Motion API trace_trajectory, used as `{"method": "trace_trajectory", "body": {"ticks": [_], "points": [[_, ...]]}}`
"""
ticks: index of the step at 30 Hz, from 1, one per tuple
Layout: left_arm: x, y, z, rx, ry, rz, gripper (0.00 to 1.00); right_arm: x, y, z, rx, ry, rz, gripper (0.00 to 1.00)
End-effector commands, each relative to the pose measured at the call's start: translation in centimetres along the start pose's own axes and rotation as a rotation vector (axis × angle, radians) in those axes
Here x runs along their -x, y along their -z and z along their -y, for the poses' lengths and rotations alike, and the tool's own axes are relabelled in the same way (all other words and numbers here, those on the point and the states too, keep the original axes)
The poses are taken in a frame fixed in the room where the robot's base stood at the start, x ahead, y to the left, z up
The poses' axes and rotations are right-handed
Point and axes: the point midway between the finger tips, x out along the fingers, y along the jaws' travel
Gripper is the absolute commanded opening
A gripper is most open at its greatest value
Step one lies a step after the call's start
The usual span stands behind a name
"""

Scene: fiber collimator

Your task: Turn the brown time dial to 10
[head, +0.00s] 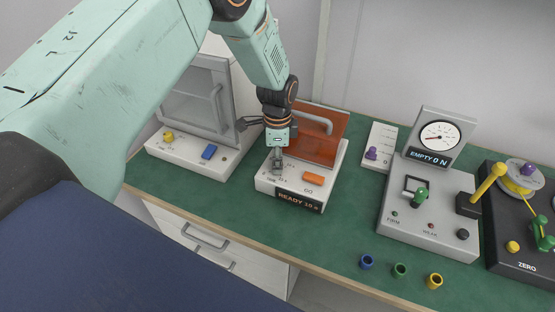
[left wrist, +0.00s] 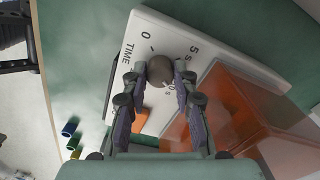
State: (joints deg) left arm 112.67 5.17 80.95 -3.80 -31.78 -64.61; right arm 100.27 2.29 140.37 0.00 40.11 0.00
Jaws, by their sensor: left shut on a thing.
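The brown time dial (left wrist: 160,68) is a round knob on the white front panel of the orange-lidded unit (head: 262,185). My left gripper (head: 277,168) points down onto that panel in the head view and hides the dial there. In the left wrist view my left gripper (left wrist: 158,80) has one finger on each side of the dial, shut on it. The labels TIME, 0 and 5 s show around the dial; another label by the fingers is partly hidden. I cannot tell where the dial points. The display (head: 298,202) reads READY and a blurred number that looks like 10-something. My right gripper is not in view.
An orange button (head: 313,178) is close to my left gripper, and the orange lid (head: 315,140) stands behind. A white cabinet with a blue button (head: 209,152) is at left. A grey gauge unit (head: 430,215) is at right. Coloured rings, such as a blue one (head: 367,262), lie near the edge.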

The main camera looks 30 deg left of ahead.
Motion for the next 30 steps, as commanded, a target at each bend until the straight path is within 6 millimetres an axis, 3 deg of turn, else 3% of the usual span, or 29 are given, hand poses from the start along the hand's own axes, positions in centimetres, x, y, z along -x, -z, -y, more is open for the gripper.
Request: {"method": "trace_trajectory", "body": {"ticks": [12,30], "points": [[0.47,0.22,0.55,-0.241,0.015,-0.005,0.00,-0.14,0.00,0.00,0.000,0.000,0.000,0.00],[0.48,0.22,0.54,-0.300,0.015,-0.004,0.00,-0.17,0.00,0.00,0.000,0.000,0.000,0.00]]}}
